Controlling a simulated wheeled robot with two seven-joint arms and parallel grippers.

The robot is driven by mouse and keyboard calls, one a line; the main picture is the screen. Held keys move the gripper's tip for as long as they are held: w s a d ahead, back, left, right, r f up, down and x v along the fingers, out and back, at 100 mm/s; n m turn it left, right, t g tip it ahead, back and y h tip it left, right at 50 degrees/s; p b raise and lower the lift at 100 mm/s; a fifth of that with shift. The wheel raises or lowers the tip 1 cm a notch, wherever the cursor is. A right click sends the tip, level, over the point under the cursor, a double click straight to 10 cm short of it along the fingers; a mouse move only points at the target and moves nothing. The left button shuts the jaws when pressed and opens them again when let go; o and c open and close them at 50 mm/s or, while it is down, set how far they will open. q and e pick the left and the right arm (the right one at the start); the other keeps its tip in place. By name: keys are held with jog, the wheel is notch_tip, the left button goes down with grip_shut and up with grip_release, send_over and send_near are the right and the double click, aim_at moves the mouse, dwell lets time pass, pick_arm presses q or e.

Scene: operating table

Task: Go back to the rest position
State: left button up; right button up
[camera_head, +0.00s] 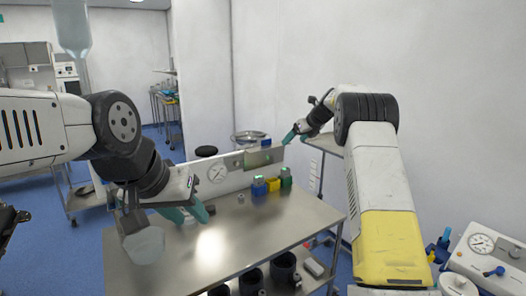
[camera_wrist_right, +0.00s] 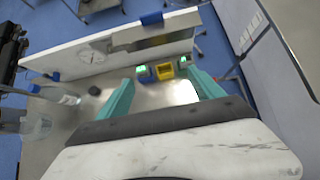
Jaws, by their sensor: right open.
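My left gripper (camera_head: 188,212) hangs over the left part of the steel table (camera_head: 285,232). Its two teal fingers look apart, with nothing clearly between them.
A clear container (camera_head: 145,245) shows just below my left wrist, also in the wrist view (camera_wrist_right: 38,125). A panel with a gauge (camera_head: 218,173) runs along the table's back. Blue, yellow and green blocks (camera_head: 273,185) stand before it. Dark cylinders (camera_head: 283,267) sit below the tabletop.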

jog(key=s+r+n, duration=0.4)
jog(key=s+n, duration=0.1)
jog(key=s, duration=0.4)
jog(key=s+d+r+n+g, duration=0.1)
jog(key=s+r+n, duration=0.35)
jog(key=s, duration=0.55)
jog(key=s+r+n, duration=0.3)
jog(key=s+n, duration=0.2)
jog(key=s, duration=0.4)
jog(key=s+f+n+h, duration=0.1)
jog(key=s+f+n, duration=0.2)
jog(key=s, duration=0.6)
jog(key=s+f+n+h, duration=0.1)
jog(key=s+f+n, duration=0.2)
jog(key=s+n, duration=0.4)
jog(key=s+f+n, duration=0.3)
jog(key=s+n, duration=0.2)
jog(key=s, duration=0.6)
jog(key=shift+s+g+h, duration=0.15)
jog(key=shift+g+h, duration=0.15)
jog(key=shift+h, duration=0.1)
jog(key=shift+r, duration=0.1)
